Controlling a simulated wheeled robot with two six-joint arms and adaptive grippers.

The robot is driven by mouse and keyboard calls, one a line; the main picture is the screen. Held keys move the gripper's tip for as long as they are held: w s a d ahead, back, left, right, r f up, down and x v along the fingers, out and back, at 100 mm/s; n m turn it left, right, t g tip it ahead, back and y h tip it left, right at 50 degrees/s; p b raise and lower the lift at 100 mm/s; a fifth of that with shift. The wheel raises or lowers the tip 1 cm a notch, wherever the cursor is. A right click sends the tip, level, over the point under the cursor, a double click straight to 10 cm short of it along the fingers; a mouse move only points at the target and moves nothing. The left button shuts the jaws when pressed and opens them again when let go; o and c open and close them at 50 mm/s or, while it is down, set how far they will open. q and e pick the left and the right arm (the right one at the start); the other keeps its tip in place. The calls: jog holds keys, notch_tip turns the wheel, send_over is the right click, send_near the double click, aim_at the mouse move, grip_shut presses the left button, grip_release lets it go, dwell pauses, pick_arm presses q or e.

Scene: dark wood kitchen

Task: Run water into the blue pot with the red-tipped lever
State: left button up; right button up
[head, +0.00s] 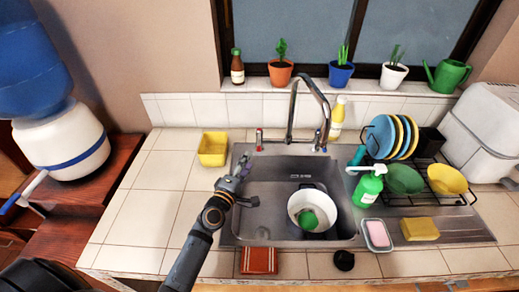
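A chrome faucet (293,112) arches over the sink (262,200). A red-tipped lever (259,137) stands upright left of its base; another lever (318,138) stands right of it. In the sink, right of centre, is a round pot (323,194) with a pale inside, a dark rim and a green item (308,219) in it. Its outer colour is mostly hidden. A blue plant pot (341,74) stands on the windowsill. My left gripper (243,161) is at the sink's back left corner, just below and left of the red-tipped lever; contact is unclear. My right gripper is not in view.
A yellow container (213,148) stands left of my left gripper. Right of the sink are a green soap bottle (368,186), a dish rack (450,198), a soap dish (377,235) and a yellow sponge (420,229).

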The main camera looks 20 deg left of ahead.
aim_at(259, 142)
pick_arm(q)
jog(key=w, duration=0.6)
jog(key=w+d, duration=0.1)
jog(key=w, duration=0.2)
jog(key=shift+r, duration=0.1)
jog(key=shift+w+d, duration=0.1)
jog(key=shift+w, duration=0.5)
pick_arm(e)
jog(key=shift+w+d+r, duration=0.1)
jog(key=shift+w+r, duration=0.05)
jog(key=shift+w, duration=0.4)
pick_arm(q)
grip_shut()
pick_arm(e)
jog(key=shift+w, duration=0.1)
